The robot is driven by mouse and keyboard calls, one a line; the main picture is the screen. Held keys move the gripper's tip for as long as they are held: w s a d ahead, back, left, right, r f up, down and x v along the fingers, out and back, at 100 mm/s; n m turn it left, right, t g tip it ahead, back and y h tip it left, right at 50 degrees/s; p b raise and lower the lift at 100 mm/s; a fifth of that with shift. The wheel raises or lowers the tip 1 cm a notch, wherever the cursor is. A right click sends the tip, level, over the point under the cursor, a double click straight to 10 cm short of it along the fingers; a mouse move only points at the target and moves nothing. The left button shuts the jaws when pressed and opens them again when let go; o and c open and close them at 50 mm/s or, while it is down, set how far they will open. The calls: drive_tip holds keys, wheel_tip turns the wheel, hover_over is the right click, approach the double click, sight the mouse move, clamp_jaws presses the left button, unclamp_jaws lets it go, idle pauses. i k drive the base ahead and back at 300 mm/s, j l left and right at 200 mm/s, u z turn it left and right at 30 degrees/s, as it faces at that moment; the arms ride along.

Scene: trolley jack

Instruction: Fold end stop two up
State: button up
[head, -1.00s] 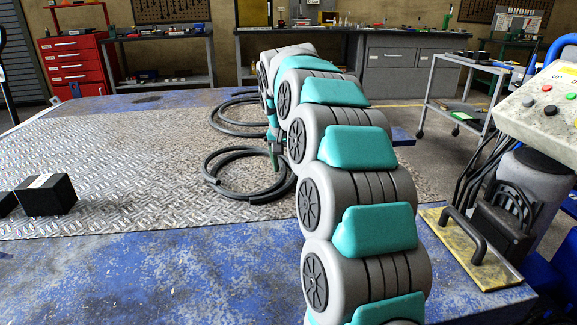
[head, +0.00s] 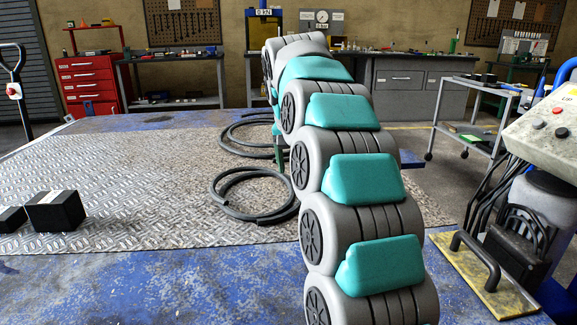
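My arm stretches away over the blue platform (head: 150,285) with its chequered steel plate (head: 130,200). My gripper (head: 280,150) is at the arm's far end, mostly hidden behind the arm links. Only a slim dark and green part shows, and whether the fingers are open cannot be made out. A yellow plate with a dark bent handle (head: 482,262) lies flat at the platform's right edge, well to the right of my gripper. It may be an end stop, but I see no marking that tells which one.
Black hoses (head: 250,193) lie coiled on the plate beside my arm. Black blocks (head: 56,211) sit at the left. A control box (head: 553,125) stands at the right. A trolley (head: 470,110), a red cabinet (head: 88,83) and benches stand behind. The middle left is clear.

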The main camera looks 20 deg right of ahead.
sight(503, 295)
drive_tip(key=k, duration=1)
